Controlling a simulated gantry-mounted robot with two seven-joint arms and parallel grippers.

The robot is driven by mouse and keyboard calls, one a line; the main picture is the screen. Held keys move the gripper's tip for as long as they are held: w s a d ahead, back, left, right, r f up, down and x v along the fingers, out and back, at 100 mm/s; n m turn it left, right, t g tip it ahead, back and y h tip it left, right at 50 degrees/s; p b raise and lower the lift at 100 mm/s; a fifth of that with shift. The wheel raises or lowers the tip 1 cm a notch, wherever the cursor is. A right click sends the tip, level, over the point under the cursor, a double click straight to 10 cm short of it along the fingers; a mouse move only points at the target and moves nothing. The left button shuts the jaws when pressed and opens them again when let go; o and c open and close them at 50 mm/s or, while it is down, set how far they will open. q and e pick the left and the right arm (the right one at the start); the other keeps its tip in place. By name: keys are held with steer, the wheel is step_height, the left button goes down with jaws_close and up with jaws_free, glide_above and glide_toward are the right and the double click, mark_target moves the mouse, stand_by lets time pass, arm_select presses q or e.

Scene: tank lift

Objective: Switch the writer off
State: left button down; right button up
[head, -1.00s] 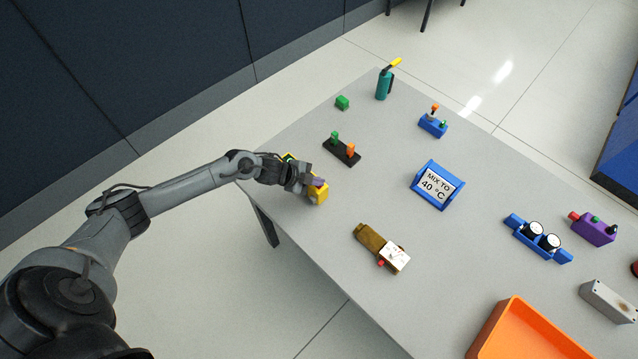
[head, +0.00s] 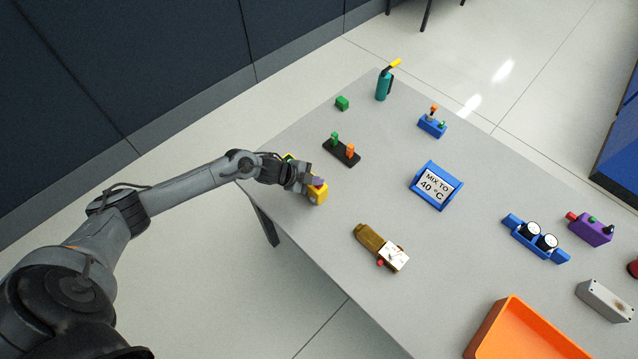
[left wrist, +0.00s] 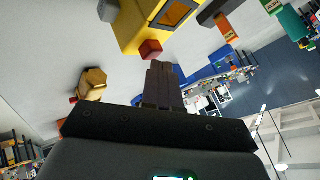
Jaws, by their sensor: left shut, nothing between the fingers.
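No label in view names the writer. A yellow box (head: 319,197) with a dark window stands at the table's left edge, partly hidden by my left gripper. It shows upside down in the left wrist view (left wrist: 130,28), with a red knob (left wrist: 150,48) on its side. My left gripper (head: 317,183) is shut and empty, its fingertips (left wrist: 160,66) right by that red knob. I cannot tell whether they touch it. A brown device (head: 369,238) with a marked white plate (head: 394,257) and a red button (head: 380,263) lies nearer the front. My right gripper is not in view.
A black base with green and orange knobs (head: 341,152) stands just beyond my gripper. A blue "MIX TO 40 °C" sign (head: 436,186) stands mid-table. A blue two-dial unit (head: 536,239), purple box (head: 591,228) and orange tray (head: 488,328) are to the right. The table between is clear.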

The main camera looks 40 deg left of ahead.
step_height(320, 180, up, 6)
steer(key=p, duration=0.5)
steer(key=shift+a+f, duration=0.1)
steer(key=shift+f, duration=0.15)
